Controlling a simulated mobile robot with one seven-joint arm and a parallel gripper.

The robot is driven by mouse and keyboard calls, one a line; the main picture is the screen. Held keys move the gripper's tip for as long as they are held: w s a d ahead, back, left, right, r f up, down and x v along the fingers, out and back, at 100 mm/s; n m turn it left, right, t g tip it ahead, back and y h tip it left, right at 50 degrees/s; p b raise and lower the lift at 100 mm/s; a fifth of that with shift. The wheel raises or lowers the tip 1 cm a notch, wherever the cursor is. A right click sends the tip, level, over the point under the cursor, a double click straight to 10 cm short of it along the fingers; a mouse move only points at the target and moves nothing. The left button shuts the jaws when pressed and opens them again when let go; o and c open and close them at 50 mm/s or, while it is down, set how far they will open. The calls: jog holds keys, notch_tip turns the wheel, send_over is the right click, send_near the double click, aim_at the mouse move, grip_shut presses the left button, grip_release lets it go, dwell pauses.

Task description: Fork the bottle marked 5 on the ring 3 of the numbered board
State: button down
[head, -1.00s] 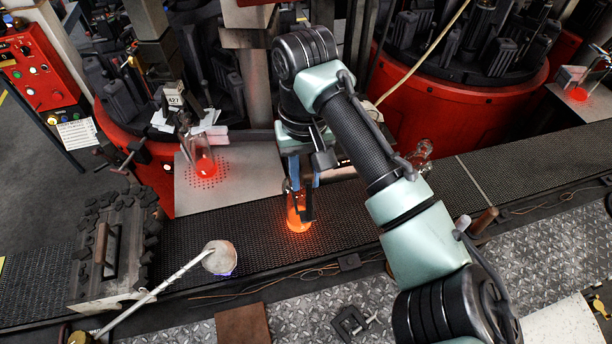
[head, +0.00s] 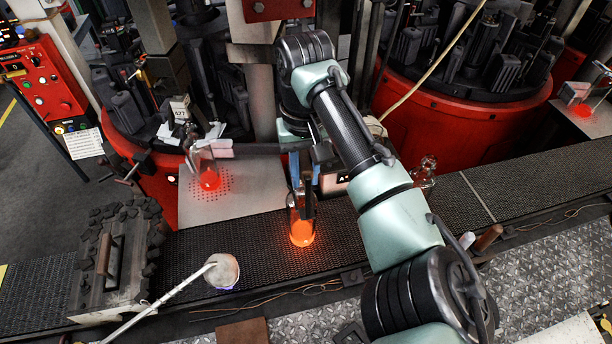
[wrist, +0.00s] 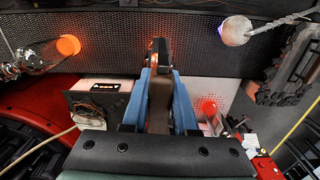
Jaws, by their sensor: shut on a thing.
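My gripper (head: 303,182) is above the conveyor, pointing down. In the wrist view its blue fingers (wrist: 158,92) are shut on a brown-handled, dark-tipped tool (wrist: 158,62), which looks like the fork. A glowing orange bottle (head: 302,231) stands upright on the belt under the tool. The tool's dark end overlaps its upper part; I cannot tell whether they touch. In the wrist view the tool mostly hides this bottle. Another bottle with a glowing base (wrist: 68,45) stands apart; its clear upper part (head: 425,170) shows beside my arm. No number 5 or numbered board is readable.
A ladle (head: 222,270) lies over the belt's front edge. A dark box with a handle (head: 110,262) stands left. A glowing bottle (head: 209,180) stands on the perforated plate (head: 255,185). Red rotary machines (head: 450,130) stand behind. The belt (head: 265,240) between ladle and bottle is clear.

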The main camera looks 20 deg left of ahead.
aim_at(302, 154)
jog(key=shift+w+a+b, duration=0.15)
jog(key=shift+w+a, duration=0.25)
jog(key=shift+w, duration=0.2)
jog(key=shift+w+a+b, duration=0.15)
jog(key=shift+w+a, duration=0.2)
jog(key=shift+w, duration=0.25)
jog(key=shift+r+p, duration=1.05)
jog(key=shift+p, duration=0.05)
notch_tip(302, 154, up, 7)
jog(key=p, duration=0.6)
jog(key=shift+f, duration=0.2)
dwell(0.5)
